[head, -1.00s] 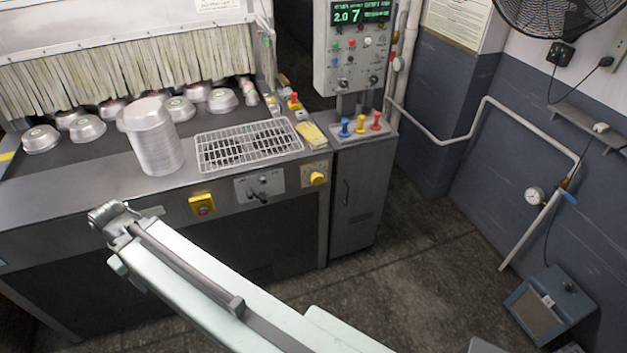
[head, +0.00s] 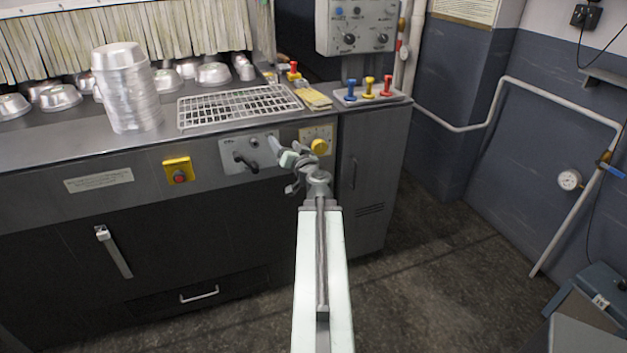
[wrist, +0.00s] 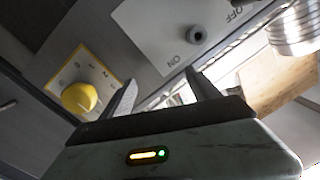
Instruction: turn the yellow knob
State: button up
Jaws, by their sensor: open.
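The yellow knob (head: 320,147) sits on a pale plate at the right end of the machine's front panel in the head view. In the wrist view the yellow knob (wrist: 80,97) is at the left, with a dial scale beside it. My gripper (head: 281,164) is in front of the panel, just left of the knob in the head view. In the wrist view my gripper (wrist: 163,83) has its two fingers apart with nothing held between them. The knob lies outside the fingers, left of the left one. Whether a finger touches it is not clear.
A switch plate (head: 231,165) with a dark lever is left of the knob, and a yellow box with a red button (head: 179,171) is further left. A wire rack (head: 236,108) and stacked pans (head: 127,88) stand on top. A grey cabinet (head: 372,190) adjoins at right.

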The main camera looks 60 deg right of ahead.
aim_at(321, 148)
jog(key=s+d+f+m+g+h+b, duration=0.25)
jog(key=s+d+f, duration=0.45)
jog(key=s, duration=0.4)
jog(key=shift+t, duration=0.35)
jog(key=x, duration=0.3)
jog(key=r+x, duration=0.1)
jog(key=x, duration=0.4)
jog(key=shift+d+r, duration=0.25)
jog(key=shift+d, duration=0.15)
jog(key=c, duration=1.2)
jog(key=shift+a, duration=0.2)
jog(key=shift+c, duration=0.6)
jog(key=shift+d, duration=0.1)
